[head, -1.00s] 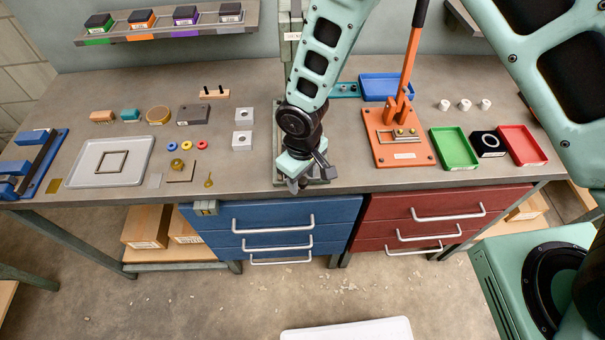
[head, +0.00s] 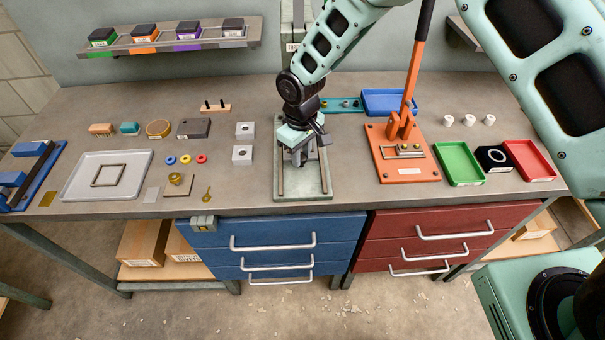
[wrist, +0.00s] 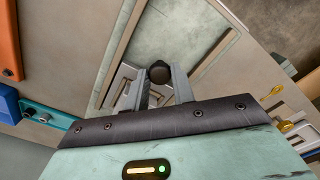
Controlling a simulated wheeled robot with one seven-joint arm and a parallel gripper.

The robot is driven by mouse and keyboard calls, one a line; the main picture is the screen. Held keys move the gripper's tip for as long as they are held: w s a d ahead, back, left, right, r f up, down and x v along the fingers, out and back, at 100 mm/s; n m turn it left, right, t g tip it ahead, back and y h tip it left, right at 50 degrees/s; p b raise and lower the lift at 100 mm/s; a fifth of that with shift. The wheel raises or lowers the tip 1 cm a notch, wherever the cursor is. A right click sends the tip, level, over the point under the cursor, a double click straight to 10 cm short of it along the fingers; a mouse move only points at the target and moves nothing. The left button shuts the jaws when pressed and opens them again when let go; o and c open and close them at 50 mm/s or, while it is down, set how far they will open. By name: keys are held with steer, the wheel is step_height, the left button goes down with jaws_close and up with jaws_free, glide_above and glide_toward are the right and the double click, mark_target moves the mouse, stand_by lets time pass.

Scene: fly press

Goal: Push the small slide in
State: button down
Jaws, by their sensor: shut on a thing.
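The fly press base (head: 318,188) is a pale green plate with two long rails, near the front of the bench. My gripper (head: 301,158) is over the plate, between the rails. In the wrist view my gripper (wrist: 160,84) has its fingers close about a dark round knob (wrist: 158,72), shut on it. Grey metal parts, seemingly the small slide (wrist: 124,88), show beside and under the fingers. Most of the slide is hidden by my gripper, so I cannot tell how far in it sits. The front part of the plate is bare.
The press column (head: 293,40) stands behind my arm. Right of the base is an orange lever press (head: 405,172); left are pale square blocks (head: 242,155) and a grey tray (head: 75,188). Blue drawers (head: 275,232) lie below the bench edge.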

steer(key=shift+w+r, duration=0.1)
steer(key=shift+w, duration=0.2)
steer(key=c, duration=1.2)
jaws_free()
steer(key=shift+o, duration=0.2)
step_height(320, 180, up, 6)
steer(key=b, duration=0.2)
steer(key=shift+r+b, duration=0.25)
steer(key=shift+b, duration=0.05)
steer(key=shift+r, duration=0.45)
